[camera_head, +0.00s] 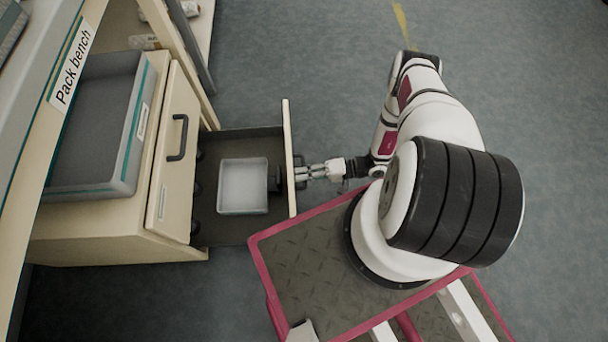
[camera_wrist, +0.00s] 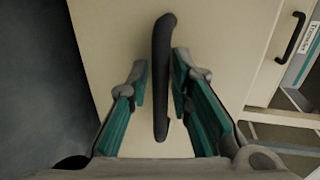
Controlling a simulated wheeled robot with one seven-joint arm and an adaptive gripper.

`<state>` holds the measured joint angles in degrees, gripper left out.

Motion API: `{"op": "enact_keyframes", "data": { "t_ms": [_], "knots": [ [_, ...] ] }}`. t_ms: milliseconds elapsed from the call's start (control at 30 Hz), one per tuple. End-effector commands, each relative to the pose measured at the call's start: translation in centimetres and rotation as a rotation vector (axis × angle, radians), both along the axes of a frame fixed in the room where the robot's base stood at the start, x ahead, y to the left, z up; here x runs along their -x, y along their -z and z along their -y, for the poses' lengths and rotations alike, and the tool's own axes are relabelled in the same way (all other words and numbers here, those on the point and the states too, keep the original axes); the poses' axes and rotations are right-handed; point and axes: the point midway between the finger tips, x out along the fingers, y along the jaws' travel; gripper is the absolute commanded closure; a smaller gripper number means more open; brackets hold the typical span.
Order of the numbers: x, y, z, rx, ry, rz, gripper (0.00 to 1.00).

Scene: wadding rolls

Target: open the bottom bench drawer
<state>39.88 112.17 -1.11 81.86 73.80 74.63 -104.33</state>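The bottom bench drawer (camera_head: 289,125) stands pulled well out from the bench, and I see down into it. A light grey bin (camera_head: 243,188) lies inside. My gripper (camera_head: 302,174) is at the outer side of the drawer front. In the wrist view the dark bar handle (camera_wrist: 162,75) runs upright between the two teal-padded fingers of my gripper (camera_wrist: 160,80). A narrow gap shows left of the handle; the right finger is very near it, and I cannot tell if it touches. The fingers look open around the handle.
An upper drawer (camera_head: 172,150) with a dark handle is shut. A grey tote (camera_head: 130,165) sits on the bench, under the "Pack bench" sign (camera_head: 72,65). My base is close to the open drawer. Floor (camera_head: 560,100) to the right is clear.

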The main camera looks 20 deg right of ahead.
Motion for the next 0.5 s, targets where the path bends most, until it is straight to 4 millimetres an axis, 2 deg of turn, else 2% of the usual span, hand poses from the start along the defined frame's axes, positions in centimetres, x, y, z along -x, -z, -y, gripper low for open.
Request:
{"op": "enact_keyframes", "data": {
  "t_ms": [133,267,500],
  "knots": [
    [0.1,0.0,0.0,-0.001,0.000,-0.001,0.80],
    [0.3,-0.2,0.9,0.000,0.002,-0.001,0.80],
    [1.8,-1.1,5.1,0.002,0.005,0.002,0.80]
  ]
}}
